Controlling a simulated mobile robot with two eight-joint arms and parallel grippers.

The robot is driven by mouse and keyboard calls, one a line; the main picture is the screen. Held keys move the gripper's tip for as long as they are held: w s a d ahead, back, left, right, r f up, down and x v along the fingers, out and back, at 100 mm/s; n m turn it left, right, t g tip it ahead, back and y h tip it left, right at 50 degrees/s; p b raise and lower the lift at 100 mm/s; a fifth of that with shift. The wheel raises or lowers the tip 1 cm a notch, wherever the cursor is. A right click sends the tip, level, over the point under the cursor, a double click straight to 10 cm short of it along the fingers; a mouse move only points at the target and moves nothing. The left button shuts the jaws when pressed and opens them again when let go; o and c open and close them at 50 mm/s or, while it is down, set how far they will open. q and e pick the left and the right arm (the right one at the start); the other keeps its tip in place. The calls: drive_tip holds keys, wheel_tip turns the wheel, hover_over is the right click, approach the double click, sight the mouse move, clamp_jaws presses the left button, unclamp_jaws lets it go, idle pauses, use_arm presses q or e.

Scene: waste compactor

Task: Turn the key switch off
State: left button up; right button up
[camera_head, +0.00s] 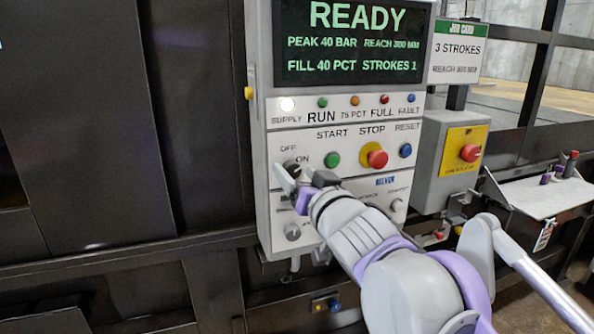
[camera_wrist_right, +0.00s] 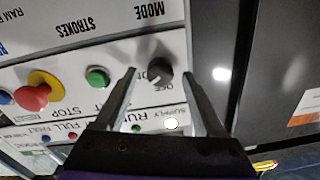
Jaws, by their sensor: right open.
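The key switch (camera_wrist_right: 159,71) is a dark round knob beside the OFF and ON labels on the pale control panel (camera_head: 260,150). It shows partly in the head view (camera_head: 292,167), behind my fingers. My right gripper (camera_head: 300,176) is at the panel front, open. In the right wrist view its two fingers (camera_wrist_right: 160,76) stand on either side of the knob, with a gap visible at each side. I cannot tell how deep the fingertips reach. The exact pointing of the key is hard to read. My left gripper is not in view.
A green START button (camera_head: 332,159), red STOP button (camera_head: 376,158) and blue RESET button (camera_head: 405,150) sit right of the switch. The screen (camera_head: 350,42) reads READY. A yellow-faced emergency stop box (camera_head: 463,150) and a pale shelf (camera_head: 540,197) are further right.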

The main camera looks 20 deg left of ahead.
drive_tip(key=shift+w, duration=0.1)
drive_tip(key=shift+c, duration=0.4)
clamp_jaws()
